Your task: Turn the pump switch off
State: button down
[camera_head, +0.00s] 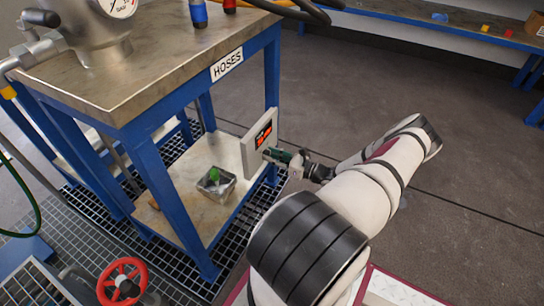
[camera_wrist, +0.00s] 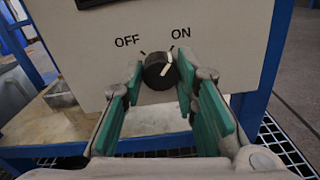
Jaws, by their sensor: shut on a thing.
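The pump switch is a round black knob (camera_wrist: 156,72) with a white pointer line, on the front of a light grey box (camera_wrist: 220,30). The labels OFF and ON are printed above it; the pointer leans up and right toward ON. My gripper (camera_wrist: 160,77) has its green-padded fingers on either side of the knob and is shut on it. In the head view the box (camera_head: 249,152) is mounted at the table's right side and has a red-lit display. There my gripper (camera_head: 281,157) reaches the box's face from the right, and it hides the knob.
A blue-framed table (camera_head: 150,70) labelled HOSES carries a metal vessel with a gauge (camera_head: 100,25). Its lower shelf holds a small bin (camera_head: 216,184). A red valve wheel (camera_head: 121,283) is at lower left. Open floor lies to the right, with a bench (camera_head: 440,25) behind.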

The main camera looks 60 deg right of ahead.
jog(key=shift+n, duration=0.4)
jog(key=n+p, duration=0.1)
jog(key=n, duration=0.1)
jog(key=shift+n+p, duration=0.3)
jog(key=shift+p, duration=0.05)
jog(key=n+p, duration=0.1)
jog(key=n, duration=0.3)
jog(key=shift+n+p, duration=0.3)
jog(key=shift+p, duration=0.05)
jog(key=n+p, duration=0.1)
jog(key=n, duration=0.3)
jog(key=shift+n+p, duration=0.7)
jog(key=shift+n, duration=1.2)
jog(key=c, duration=1.2)
grip_release()
jog(key=shift+c, duration=0.2)
